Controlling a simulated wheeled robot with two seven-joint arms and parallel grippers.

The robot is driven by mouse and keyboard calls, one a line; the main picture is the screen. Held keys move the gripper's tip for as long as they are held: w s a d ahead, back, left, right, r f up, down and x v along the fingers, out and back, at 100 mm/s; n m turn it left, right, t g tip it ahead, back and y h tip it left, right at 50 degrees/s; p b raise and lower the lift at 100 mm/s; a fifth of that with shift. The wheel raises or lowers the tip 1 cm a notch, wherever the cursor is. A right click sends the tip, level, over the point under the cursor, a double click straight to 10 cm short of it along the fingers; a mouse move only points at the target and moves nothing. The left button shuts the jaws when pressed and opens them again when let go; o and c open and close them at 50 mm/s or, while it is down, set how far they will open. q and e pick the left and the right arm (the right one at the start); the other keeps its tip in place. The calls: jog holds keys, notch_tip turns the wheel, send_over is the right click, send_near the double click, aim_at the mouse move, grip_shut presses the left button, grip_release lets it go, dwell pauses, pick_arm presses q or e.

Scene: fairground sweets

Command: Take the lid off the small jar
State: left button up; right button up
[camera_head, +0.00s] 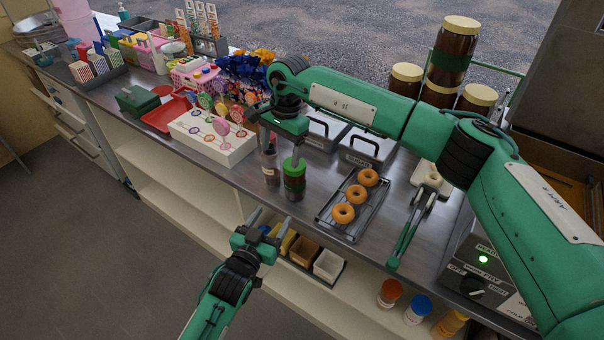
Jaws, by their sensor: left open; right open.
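A small dark jar with a green lid (294,166) stands upright on the steel counter, near its front edge. The lid sits on the jar. My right gripper (283,148) is open and points down from above, with one finger close over the green lid; I cannot tell whether it touches. A second small clear jar (270,170) with dark contents stands just left of the green-lidded one, partly hidden by the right gripper. My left gripper (270,219) is open and empty, lower down in front of the counter edge, apart from both jars.
A rack of doughnuts (343,213) lies right of the jar, with tongs (408,232) beyond. Metal bins (368,148) stand behind. A white lollipop box (212,146) is to the left. Big brown jars (452,50) are stacked at the back right.

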aim_at(296, 178)
jog(key=shift+t+h, duration=0.3)
jog(key=shift+h, duration=0.5)
jog(key=d, duration=0.1)
jog(key=w+d+r, duration=0.1)
jog(key=w+d, duration=0.1)
jog(key=shift+w+d+r, duration=0.1)
jog(key=shift+w+r, duration=0.1)
jog(key=shift+r, duration=0.15)
jog(key=shift+w+d+r, duration=0.1)
jog(key=shift+d+r, duration=0.05)
pick_arm(q)
jog(key=x, duration=0.5)
jog(key=r+x, duration=0.1)
jog(key=x, duration=0.9)
jog(key=shift+d+r, duration=0.25)
jog(key=shift+r, duration=0.1)
